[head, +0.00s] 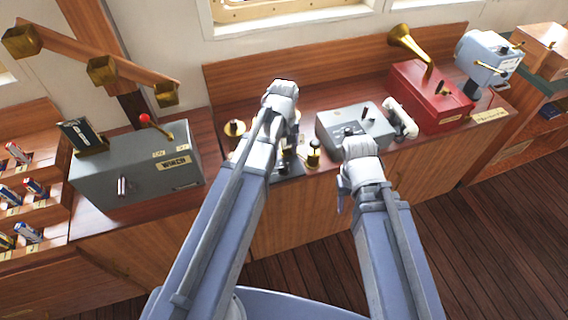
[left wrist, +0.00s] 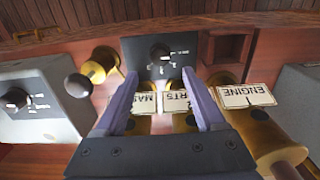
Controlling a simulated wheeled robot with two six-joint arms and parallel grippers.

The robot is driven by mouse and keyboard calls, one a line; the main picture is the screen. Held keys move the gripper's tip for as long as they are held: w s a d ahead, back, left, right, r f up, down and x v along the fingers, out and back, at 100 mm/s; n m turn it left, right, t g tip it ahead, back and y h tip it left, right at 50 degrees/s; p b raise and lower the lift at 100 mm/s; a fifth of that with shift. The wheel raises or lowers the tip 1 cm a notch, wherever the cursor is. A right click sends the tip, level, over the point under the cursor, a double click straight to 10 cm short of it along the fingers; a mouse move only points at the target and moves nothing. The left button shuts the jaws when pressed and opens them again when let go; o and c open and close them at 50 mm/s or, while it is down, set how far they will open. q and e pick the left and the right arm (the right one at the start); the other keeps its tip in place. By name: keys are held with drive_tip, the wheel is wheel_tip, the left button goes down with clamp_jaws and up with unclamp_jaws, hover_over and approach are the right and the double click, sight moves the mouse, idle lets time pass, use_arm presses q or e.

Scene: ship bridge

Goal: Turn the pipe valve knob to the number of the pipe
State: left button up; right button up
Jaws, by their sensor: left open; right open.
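The valve knob (left wrist: 160,51) is a small dark dial on a dark panel (left wrist: 131,47) with tiny white markings, too small to read. Brass pipes (left wrist: 270,140) lie side by side close to the panel, with pale labels; one reads ENGINE, the others are partly hidden by my fingers. My left gripper (left wrist: 161,74) is open, its fingers over the pipes and pointing at the panel, with nothing between them. In the head view my left arm covers most of the panel and pipes. My right gripper (head: 345,188) hangs in front of the counter, away from the panel; its fingertips are hard to make out.
A grey box (head: 335,122) with a dial stands to the right of the pipes, with a white handset (head: 401,119) beside it. A red gramophone-like box (head: 425,98) is further right. A grey winch box (head: 130,178) with a red-knobbed lever stands left.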

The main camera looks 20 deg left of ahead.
sight(284, 166)
use_arm(q)
drive_tip(key=shift+f+b, duration=3.8)
drive_tip(key=shift+f, duration=0.1)
drive_tip(key=shift+r, duration=0.1)
clamp_jaws()
